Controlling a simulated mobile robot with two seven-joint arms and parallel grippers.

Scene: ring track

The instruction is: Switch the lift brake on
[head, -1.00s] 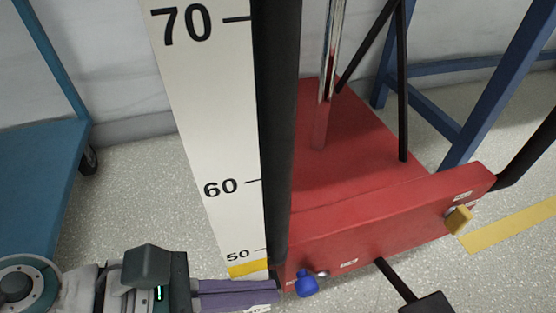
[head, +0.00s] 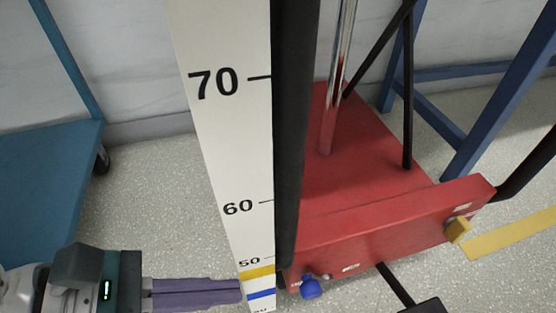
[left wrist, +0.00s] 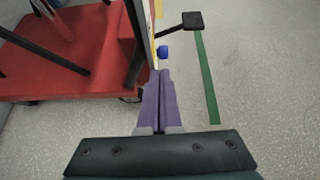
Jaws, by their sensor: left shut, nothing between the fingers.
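The lift has a red base (head: 345,230), also seen in the left wrist view (left wrist: 60,65). On its front face are a blue knob (head: 310,288) at the left and a yellow knob (head: 459,230) at the right, each near a small label too small to read. I cannot tell from the labels which one is the brake. The blue knob also shows just beyond my fingertips in the left wrist view (left wrist: 162,52). My left gripper (head: 241,291) is shut and empty, its purple fingers pointing right, left of the blue knob and apart from it. My right gripper is out of view.
A tall white scale (head: 225,130) and a black post (head: 293,130) stand at the lift's left. A black pedal (head: 420,306) sticks out in front. A blue cart (head: 45,190) is at left, a blue frame (head: 490,100) behind right. Speckled floor is clear between cart and scale.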

